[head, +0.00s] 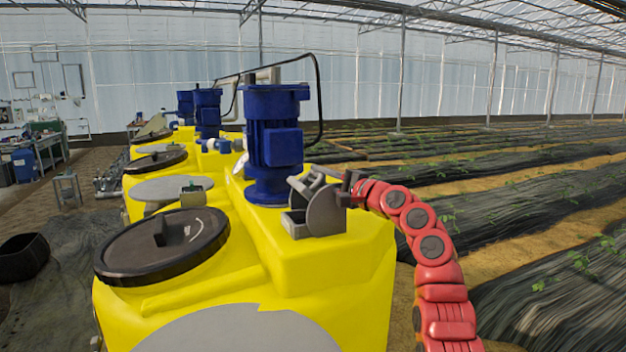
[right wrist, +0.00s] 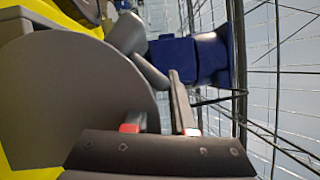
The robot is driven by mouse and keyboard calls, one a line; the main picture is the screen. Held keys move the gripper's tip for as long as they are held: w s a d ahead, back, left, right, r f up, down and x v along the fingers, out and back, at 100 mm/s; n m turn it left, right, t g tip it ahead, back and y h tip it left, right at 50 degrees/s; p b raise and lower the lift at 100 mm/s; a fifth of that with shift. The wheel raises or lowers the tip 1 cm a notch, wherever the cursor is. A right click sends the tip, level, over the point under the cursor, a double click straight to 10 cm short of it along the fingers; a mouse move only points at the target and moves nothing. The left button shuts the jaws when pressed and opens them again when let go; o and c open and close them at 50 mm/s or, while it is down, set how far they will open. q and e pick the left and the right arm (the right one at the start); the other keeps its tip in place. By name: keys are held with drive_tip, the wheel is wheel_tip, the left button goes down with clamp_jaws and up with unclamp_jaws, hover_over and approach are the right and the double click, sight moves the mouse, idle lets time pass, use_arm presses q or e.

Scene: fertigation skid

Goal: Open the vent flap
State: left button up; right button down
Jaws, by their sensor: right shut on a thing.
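The vent (head: 318,222) is a small grey housing with a round side plate, on top of the near yellow tank, beside the blue motor. Its grey flap (head: 309,184) stands tilted up above the housing. My right gripper (head: 350,187) is at the right side of the vent, shut on a grey part of the flap. In the right wrist view the round grey plate (right wrist: 75,95) fills the left, and a grey bar (right wrist: 150,72) runs down to my right gripper (right wrist: 158,112). The fingers partly hide the gripped spot. My left gripper is not in view.
The blue motor (head: 273,140) stands close behind the vent, with a black cable looping over it. A black round lid (head: 163,244) lies on the yellow tank (head: 330,270) to the left. Planted rows lie to the right.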

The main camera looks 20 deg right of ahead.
drive_tip(key=d+m+t+h+p, duration=0.3)
drive_tip(key=d+m, duration=0.4)
drive_tip(key=m, duration=0.5)
drive_tip(key=shift+f+t, duration=0.3)
drive_tip(key=shift+t, duration=0.5)
drive_tip(key=shift+m+h, duration=0.3)
drive_tip(key=shift+h, duration=0.1)
drive_tip(key=c, duration=0.8)
unclamp_jaws()
drive_tip(key=shift+w+f, duration=0.1)
drive_tip(key=shift+f, duration=0.1)
drive_tip(key=b+v, duration=0.4)
drive_tip(key=v, duration=1.3)
drive_tip(key=shift+f, duration=0.2)
